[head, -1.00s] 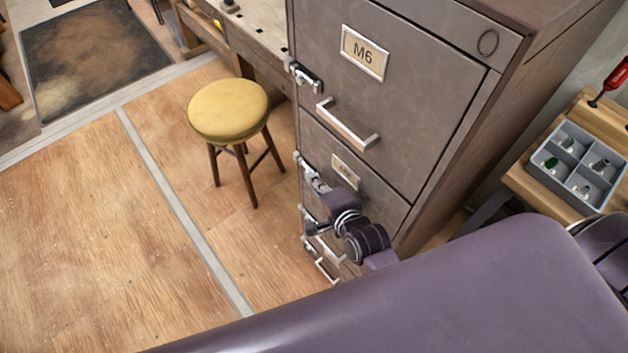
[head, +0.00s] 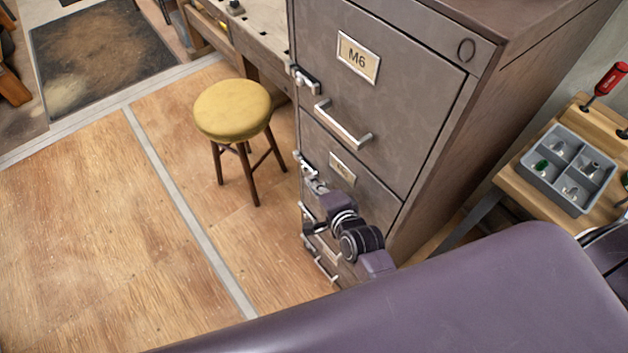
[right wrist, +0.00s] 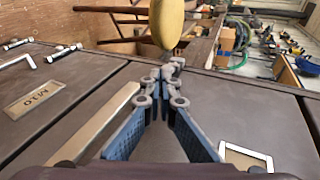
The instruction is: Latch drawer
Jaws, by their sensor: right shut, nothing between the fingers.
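A tall grey-brown cabinet (head: 410,105) has stacked drawers. The top drawer, labelled M6 (head: 358,57), looks closed and has a silver latch (head: 306,79) on its left edge and a bar handle (head: 343,124). The drawer below (head: 360,170) also looks flush, with a similar latch (head: 303,161). My right gripper (head: 318,187) is at this latch and partly covers it. In the right wrist view, its shut, empty fingers (right wrist: 165,88) point at the latch (right wrist: 172,68); contact is unclear. The second drawer's handle (right wrist: 100,122) runs beside the fingers. My left gripper is out of view.
A yellow stool (head: 233,110) stands left of the cabinet. A workbench (head: 255,35) is behind it. At right, a grey divided tray (head: 567,170) and a red screwdriver (head: 610,79) are on a wooden table. The wooden floor at left is clear.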

